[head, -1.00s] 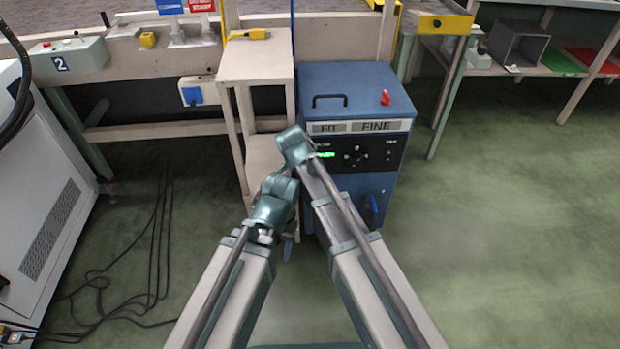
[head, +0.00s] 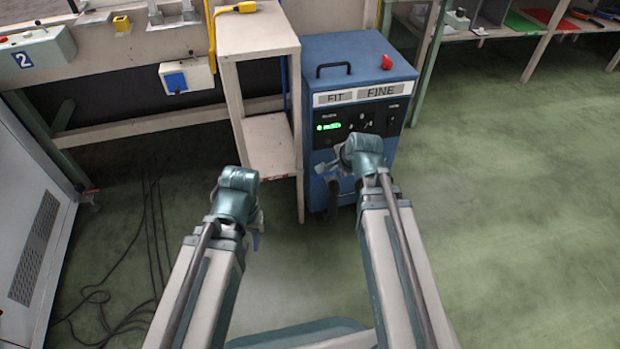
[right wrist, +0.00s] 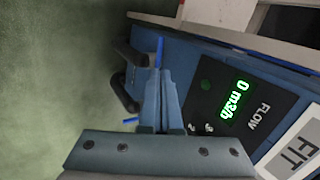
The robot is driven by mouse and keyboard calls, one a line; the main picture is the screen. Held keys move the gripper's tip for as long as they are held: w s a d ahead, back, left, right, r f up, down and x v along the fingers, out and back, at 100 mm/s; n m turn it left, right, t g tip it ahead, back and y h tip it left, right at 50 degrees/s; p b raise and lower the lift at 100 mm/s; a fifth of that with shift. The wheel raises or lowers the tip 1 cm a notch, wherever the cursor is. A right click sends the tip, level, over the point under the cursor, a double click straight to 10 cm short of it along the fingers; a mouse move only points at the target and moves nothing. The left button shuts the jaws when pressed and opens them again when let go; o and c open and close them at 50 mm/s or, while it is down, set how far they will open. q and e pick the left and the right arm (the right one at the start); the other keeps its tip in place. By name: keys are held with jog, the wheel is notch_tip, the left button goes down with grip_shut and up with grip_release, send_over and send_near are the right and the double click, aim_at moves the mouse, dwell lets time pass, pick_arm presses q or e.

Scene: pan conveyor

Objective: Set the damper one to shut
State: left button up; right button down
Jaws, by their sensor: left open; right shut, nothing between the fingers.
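The blue cabinet (head: 345,60) is labelled FIT and FINE, with a dark front panel. A green FLOW display (head: 328,127) is lit there; in the right wrist view (right wrist: 236,95) it reads 0. My right gripper (head: 325,168) is at the cabinet's front, below the display. In the right wrist view its fingers (right wrist: 166,82) are together and empty. A thin bright-blue part (right wrist: 159,50), possibly a damper lever, shows just past the fingers, mostly hidden by them; I cannot tell its setting or whether they touch. My left gripper (head: 257,232) hangs left of the cabinet, partly hidden, apart from everything.
A black bracket-like part (right wrist: 126,80) sticks out from the cabinet beside my fingers. A wooden stand (head: 258,35) adjoins the cabinet's left side. Black cables (head: 155,230) lie on the floor at left. The green floor (head: 500,200) at right is clear.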

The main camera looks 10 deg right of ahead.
aim_at(321, 177)
jog(key=b+x, duration=1.1)
jog(key=x, duration=0.2)
jog(key=shift+w+f+b, duration=0.25)
jog(key=shift+f+b, duration=0.05)
jog(key=shift+f, duration=0.1)
jog(key=shift+w+a+f+b, duration=0.1)
jog(key=shift+w+a+b, duration=0.1)
jog(key=shift+w, duration=0.1)
jog(key=shift+w+a+f+b, duration=0.1)
jog(key=shift+w+b, duration=0.05)
jog(key=shift+w, duration=0.15)
jog(key=shift+s+d+f, duration=0.1)
jog(key=shift+s+d, duration=0.3)
jog(key=shift+s, duration=0.15)
jog(key=shift+s+d, duration=0.1)
